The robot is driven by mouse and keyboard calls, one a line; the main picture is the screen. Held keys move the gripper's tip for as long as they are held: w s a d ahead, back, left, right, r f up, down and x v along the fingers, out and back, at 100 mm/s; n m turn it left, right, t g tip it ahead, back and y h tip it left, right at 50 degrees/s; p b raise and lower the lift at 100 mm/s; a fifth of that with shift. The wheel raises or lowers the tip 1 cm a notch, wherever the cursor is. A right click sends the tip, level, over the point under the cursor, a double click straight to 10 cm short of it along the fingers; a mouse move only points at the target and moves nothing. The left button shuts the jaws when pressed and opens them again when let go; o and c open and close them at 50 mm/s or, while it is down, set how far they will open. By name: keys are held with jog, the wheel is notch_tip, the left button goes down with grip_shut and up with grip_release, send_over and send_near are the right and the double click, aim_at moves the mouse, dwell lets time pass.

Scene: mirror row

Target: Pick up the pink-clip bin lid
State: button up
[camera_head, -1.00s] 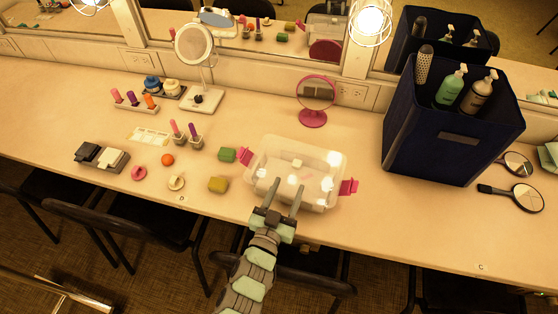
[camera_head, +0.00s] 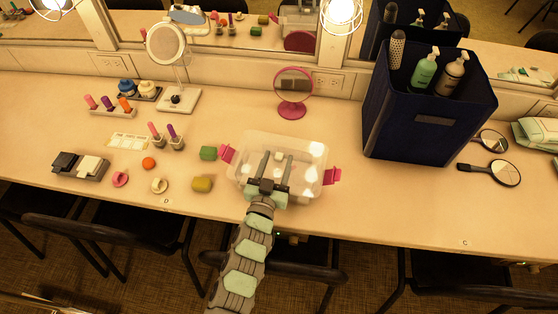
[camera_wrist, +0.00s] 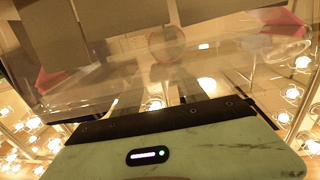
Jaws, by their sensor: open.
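The clear bin's lid (camera_head: 308,158) is see-through and has bright glare on it. It is on the bin, with a pink clip (camera_head: 227,153) on the left and another pink clip (camera_head: 332,176) on the right. A small pale block-like piece (camera_head: 280,156) shows near the lid's middle. My gripper (camera_head: 275,164) is open over the lid, its fingers pointing to the far side; I cannot tell whether they touch it. In the wrist view a clear sheet with pink pieces at both sides, likely the lid (camera_wrist: 100,95), fills the upper part.
A green block (camera_head: 208,153) and a yellow block (camera_head: 202,185) lie left of the bin. A pink round mirror (camera_head: 292,109) stands behind it. A tall navy bin (camera_head: 425,130) with bottles stands to the right. Chairs line the counter's front edge.

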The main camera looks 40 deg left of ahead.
jog(key=shift+c, duration=0.5)
grip_shut()
